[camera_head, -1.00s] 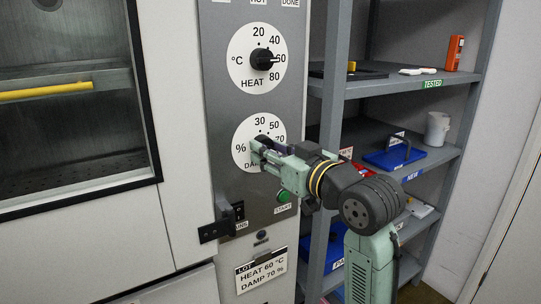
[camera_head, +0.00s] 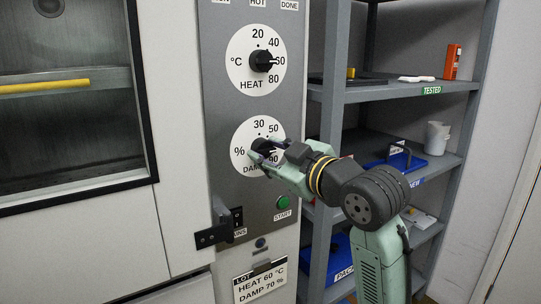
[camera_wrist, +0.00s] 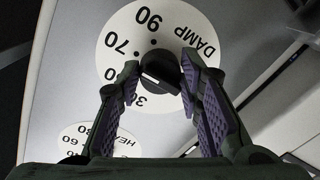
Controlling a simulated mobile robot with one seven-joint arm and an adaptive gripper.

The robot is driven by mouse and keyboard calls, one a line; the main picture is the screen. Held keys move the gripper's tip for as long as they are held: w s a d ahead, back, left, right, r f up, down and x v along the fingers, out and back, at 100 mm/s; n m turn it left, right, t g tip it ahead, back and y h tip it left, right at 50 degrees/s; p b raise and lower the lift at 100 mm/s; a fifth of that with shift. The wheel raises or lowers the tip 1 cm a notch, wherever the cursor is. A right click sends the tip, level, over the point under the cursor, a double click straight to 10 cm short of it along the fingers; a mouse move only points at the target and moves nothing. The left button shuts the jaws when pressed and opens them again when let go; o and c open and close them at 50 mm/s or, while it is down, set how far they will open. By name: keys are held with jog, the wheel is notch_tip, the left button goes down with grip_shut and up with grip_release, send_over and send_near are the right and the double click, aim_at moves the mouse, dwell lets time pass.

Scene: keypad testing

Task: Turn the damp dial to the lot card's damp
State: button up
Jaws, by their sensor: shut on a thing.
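The damp dial (camera_head: 240,163) is a white disc on the grey control panel, below the heat dial. Its black knob (camera_wrist: 160,68) sits between my fingers in the wrist view. My gripper (camera_head: 264,150) is shut on this knob; the fingers also show in the wrist view (camera_wrist: 160,76). I cannot tell for sure which mark the knob points to. The lot card (camera_head: 260,282) low on the panel reads HEAT 60 °C, DAMP 70 %.
The heat dial (camera_head: 240,75) is above, its knob turned towards 60. A green START button (camera_head: 283,202) is just below my gripper. A dark latch (camera_head: 222,230) juts out at lower left. A grey shelf (camera_head: 400,90) with trays and a white cup (camera_head: 437,138) stands at right.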

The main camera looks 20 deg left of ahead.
jog(key=shift+r, duration=0.1)
jog(key=o, duration=1.2)
jog(key=shift+c, duration=0.2)
jog(key=shift+d, duration=0.1)
jog(key=v, duration=1.1)
jog(key=shift+s+d, duration=0.3)
